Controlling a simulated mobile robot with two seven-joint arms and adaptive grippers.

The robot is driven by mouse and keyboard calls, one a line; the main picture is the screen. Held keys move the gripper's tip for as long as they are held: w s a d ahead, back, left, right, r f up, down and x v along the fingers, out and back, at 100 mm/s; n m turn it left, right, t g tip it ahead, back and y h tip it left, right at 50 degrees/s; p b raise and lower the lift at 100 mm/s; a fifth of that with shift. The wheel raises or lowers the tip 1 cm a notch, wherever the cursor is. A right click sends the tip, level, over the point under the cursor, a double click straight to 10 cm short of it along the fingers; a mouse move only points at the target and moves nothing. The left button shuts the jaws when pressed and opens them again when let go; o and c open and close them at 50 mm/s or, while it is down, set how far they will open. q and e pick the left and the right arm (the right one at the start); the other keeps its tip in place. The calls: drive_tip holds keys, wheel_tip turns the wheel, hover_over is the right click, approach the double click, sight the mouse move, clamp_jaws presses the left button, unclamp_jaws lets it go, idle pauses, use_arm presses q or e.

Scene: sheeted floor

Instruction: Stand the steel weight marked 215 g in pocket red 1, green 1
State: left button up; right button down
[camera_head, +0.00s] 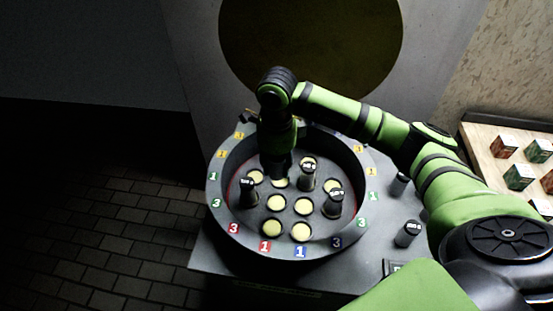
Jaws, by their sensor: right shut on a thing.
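My right gripper (280,172) points down inside the round grey tub, over its back-left pockets. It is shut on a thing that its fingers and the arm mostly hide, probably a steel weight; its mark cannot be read. The tub's rim (213,219) carries coloured number tags, among them a red 1 tag (265,247) and a green 1 tag (213,176) on the left. Dark steel weights stand in the tub at left (247,194), centre (307,181) and right (333,206). Their marks are too small to read surely. My left gripper is not in view.
Several cream pockets are empty, such as the front one (300,231). Two more weights stand outside the tub to the right, one in front (407,234) and one behind (399,185). A board (487,152) with small boxes lies at far right. The centre weight stands close to my gripper.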

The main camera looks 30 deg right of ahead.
wheel_tip(320, 180, down, 3)
drive_tip(key=b, duration=0.2)
drive_tip(key=shift+r+b, duration=0.15)
drive_tip(key=shift+b, duration=0.25)
wheel_tip(320, 180, down, 9)
drive_tip(key=b, duration=0.8)
drive_tip(key=shift+w+r, duration=0.1)
drive_tip(key=shift+f+b, duration=0.35)
drive_tip(key=shift+f, duration=0.05)
use_arm(q)
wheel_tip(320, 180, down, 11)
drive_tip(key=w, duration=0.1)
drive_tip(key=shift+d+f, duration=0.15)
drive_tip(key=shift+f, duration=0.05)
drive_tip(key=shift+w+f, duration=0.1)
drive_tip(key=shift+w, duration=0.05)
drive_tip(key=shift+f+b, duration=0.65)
drive_tip(key=shift+b, duration=0.1)
use_arm(e)
drive_tip(key=shift+f, duration=0.7)
